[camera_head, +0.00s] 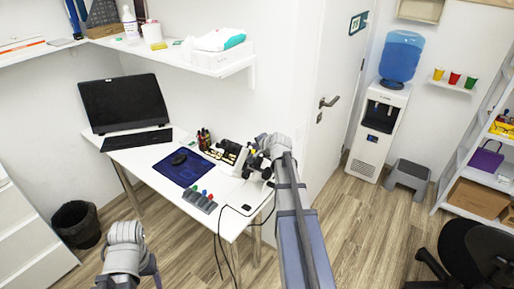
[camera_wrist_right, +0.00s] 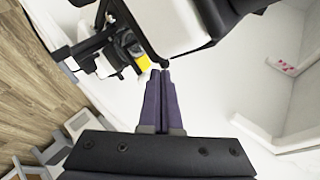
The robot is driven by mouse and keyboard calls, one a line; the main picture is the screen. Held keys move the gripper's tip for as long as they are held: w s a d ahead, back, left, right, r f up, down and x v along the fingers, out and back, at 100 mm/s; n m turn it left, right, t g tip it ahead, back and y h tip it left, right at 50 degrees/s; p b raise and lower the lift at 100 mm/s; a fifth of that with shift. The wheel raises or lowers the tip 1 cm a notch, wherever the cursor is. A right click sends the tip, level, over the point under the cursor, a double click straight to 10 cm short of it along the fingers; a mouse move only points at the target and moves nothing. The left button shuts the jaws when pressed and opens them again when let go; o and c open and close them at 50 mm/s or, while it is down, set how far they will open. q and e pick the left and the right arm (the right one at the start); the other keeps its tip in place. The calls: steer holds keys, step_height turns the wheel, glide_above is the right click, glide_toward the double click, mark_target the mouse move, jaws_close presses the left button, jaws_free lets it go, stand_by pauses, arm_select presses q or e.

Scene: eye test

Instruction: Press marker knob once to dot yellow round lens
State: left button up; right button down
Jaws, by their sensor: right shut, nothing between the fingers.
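The black and white lens instrument (camera_head: 231,153) stands at the right end of the desk, partly behind my right arm in the head view. It fills the top of the right wrist view (camera_wrist_right: 170,22). The yellow round lens (camera_wrist_right: 143,61) shows there in part, among the instrument's dark parts. My right gripper (camera_wrist_right: 164,72) is shut and empty, its purple fingertips just right of the lens and below the instrument in the picture. I cannot tell whether they touch. The marker knob I cannot make out for sure. My left gripper is not in view; only part of that arm shows.
The white desk (camera_head: 232,222) also holds a monitor (camera_head: 124,103), a keyboard (camera_head: 136,140), a blue mouse pad (camera_head: 176,172), pens (camera_head: 204,139) and several coloured stamps (camera_head: 199,201). A door (camera_head: 335,85) and a water cooler (camera_head: 380,125) stand to the right.

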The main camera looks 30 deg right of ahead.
steer(key=a+r+p, duration=0.1)
steer(key=s+a+r+p, duration=0.1)
steer(key=a+r+p, duration=0.1)
steer(key=shift+s+a+r, duration=0.15)
steer(key=shift+r, duration=0.1)
stand_by(0.5)
stand_by(0.8)
